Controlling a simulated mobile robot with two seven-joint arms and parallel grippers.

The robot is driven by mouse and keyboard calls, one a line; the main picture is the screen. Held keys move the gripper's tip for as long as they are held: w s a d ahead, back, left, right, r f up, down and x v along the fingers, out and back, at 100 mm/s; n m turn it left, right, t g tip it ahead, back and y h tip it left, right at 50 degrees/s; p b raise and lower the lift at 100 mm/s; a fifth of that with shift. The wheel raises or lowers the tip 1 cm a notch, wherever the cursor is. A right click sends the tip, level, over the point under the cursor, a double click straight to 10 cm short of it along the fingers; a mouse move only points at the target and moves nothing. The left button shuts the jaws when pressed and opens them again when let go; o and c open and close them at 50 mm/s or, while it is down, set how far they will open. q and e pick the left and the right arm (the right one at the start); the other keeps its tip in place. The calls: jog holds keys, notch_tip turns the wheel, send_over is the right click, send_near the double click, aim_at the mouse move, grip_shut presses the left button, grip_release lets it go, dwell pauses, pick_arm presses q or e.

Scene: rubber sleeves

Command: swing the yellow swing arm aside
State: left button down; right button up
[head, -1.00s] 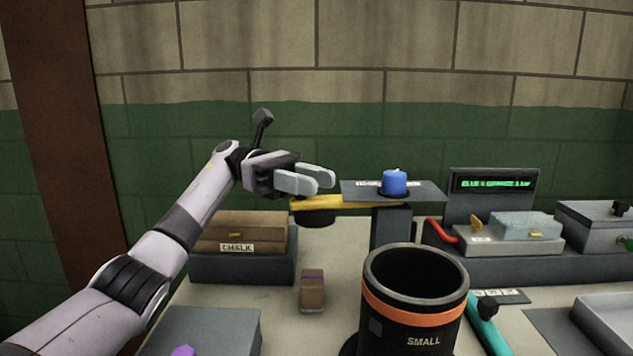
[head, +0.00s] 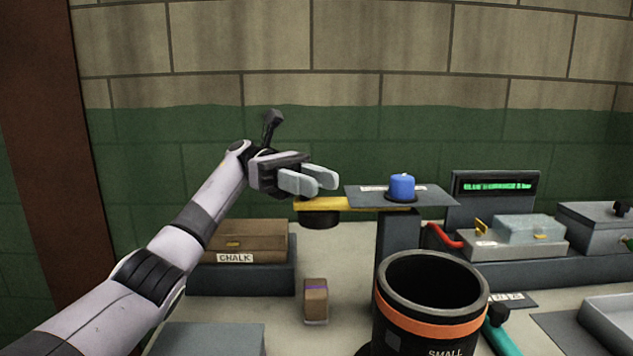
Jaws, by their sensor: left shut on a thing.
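The yellow swing arm (head: 345,204) sticks out to the left from under a grey plate (head: 430,196) on a dark post. A black round part (head: 320,219) hangs below its free end. My left gripper (head: 322,178) comes in from the left at that free end. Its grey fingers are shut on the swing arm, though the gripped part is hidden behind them. My right gripper is out of view.
A brown chalk box (head: 240,240) sits on a grey block below my left arm. A black pot (head: 432,325) with an orange band stands in front of the post. A display (head: 495,186) stands at right. Bare table shows around a small brown block (head: 316,301).

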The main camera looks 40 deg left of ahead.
pick_arm(q)
jog(key=shift+f, duration=0.1)
jog(key=c, duration=0.8)
grip_release()
notch_tip(320, 180, up, 20)
jog(key=p, duration=0.6)
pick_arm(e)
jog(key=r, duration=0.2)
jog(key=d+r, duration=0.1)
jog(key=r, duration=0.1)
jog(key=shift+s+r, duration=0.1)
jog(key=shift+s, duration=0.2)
